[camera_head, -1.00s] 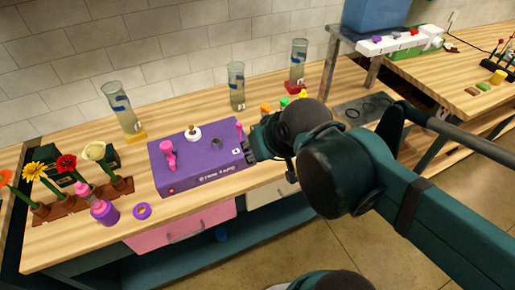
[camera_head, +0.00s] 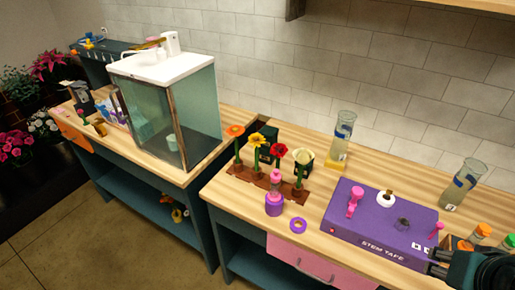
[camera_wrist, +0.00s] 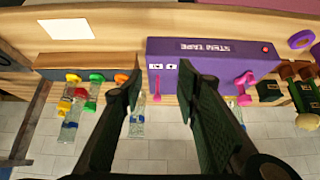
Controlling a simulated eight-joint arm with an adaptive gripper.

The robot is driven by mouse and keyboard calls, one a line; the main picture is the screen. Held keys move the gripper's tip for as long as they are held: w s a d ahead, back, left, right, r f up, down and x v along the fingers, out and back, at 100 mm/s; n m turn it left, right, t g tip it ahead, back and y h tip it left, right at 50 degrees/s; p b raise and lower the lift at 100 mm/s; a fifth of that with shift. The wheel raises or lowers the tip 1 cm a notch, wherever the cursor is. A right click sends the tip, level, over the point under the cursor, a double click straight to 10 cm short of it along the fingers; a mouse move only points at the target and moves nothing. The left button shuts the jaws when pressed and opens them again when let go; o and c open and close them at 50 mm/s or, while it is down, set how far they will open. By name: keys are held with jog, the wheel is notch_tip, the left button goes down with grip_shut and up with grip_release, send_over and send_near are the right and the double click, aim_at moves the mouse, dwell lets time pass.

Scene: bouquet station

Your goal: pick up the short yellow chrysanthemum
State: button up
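The yellow chrysanthemum (camera_head: 257,139) stands upright in a brown holder (camera_head: 240,176), second from the left in a row of flowers. An orange flower (camera_head: 235,130) is left of it, and a red flower (camera_head: 279,149) and a cream flower (camera_head: 303,156) are right of it. My gripper (camera_head: 434,264) is at the lower right of the head view, by the purple stem tape box, far from the flowers. In the wrist view my gripper (camera_wrist: 160,82) is open and empty. The yellow chrysanthemum cannot be made out there.
The purple stem tape box (camera_head: 372,240) lies between my gripper and the flowers. A pink and purple bottle (camera_head: 274,203) and purple ring (camera_head: 298,225) stand before the holder. Glass vases (camera_head: 343,133) stand behind. A glass tank (camera_head: 190,110) is on the left bench.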

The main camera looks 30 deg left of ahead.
jog(key=shift+o, duration=0.2)
jog(key=o, duration=0.8)
jog(key=shift+c, duration=0.2)
